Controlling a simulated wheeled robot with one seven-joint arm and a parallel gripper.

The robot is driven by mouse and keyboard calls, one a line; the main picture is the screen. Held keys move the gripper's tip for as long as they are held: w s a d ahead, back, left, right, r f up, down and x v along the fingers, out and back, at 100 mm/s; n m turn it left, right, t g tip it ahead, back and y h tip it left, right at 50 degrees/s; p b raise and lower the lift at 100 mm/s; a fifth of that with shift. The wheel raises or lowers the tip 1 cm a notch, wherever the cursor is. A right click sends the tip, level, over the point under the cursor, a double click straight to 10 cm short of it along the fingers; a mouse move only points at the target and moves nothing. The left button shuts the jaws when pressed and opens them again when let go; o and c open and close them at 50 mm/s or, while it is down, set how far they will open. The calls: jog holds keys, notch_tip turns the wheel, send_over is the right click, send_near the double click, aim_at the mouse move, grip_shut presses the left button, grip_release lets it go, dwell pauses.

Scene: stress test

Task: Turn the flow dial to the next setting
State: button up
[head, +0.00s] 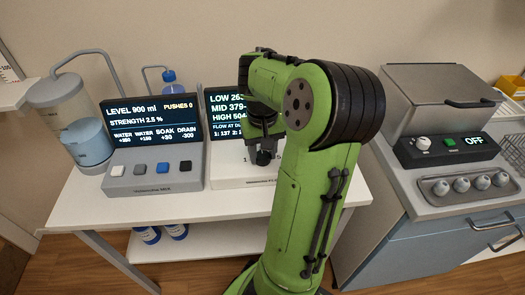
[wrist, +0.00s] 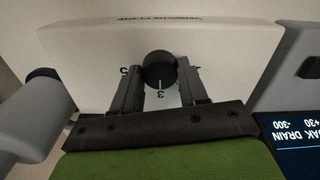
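The flow dial (wrist: 158,70) is a round black knob on the white face of the flow panel (wrist: 85,45). In the wrist view its white pointer line points at the mark 3, which appears upside down. The dial also shows in the head view (head: 263,158), just below my gripper (head: 266,142). In the wrist view my gripper's (wrist: 159,72) two fingers stand apart, one on each side of the dial and very close to it. I cannot tell whether they touch it. The panel's screen (head: 226,106) is partly hidden behind my arm.
Left of the flow panel stands a grey mixer panel (head: 152,177) with a lit screen and several buttons. A jug (head: 88,140) stands at the far left of the white table (head: 85,215). At right, a steel unit (head: 440,100) has a switch box reading OFF (head: 447,148).

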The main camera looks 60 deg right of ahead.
jog(key=c, duration=0.4)
jog(key=shift+c, duration=0.2)
jog(key=shift+m, duration=0.3)
jog(key=m+p, duration=0.2)
jog(key=m, duration=0.3)
jog(key=shift+r, duration=0.1)
jog(key=m+p, duration=0.1)
jog(key=m, duration=0.4)
jog(key=shift+m+p, duration=1)
jog(key=shift+m, duration=1.6)
